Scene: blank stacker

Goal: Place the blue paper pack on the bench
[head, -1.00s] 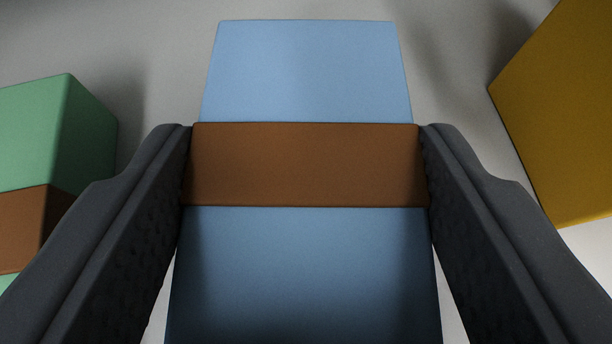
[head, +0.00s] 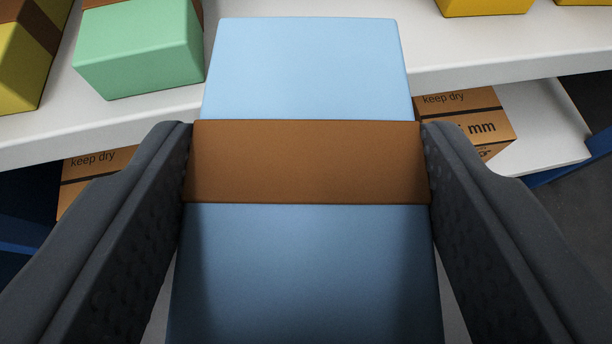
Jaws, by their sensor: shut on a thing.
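The blue paper pack (head: 305,270) with a brown band around its middle fills the centre of the head view. My gripper (head: 307,160) is shut on it, with one dark finger against each side at the band. The pack is held in front of and above the edge of a white shelf. Its underside is hidden. I cannot make out the bench in this view.
The white shelf (head: 470,55) crosses the view. On it are a green pack (head: 140,55), a yellow pack at the far left (head: 22,65) and yellow packs at the upper right (head: 485,6). Cardboard boxes marked "keep dry" (head: 465,103) sit on a lower shelf.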

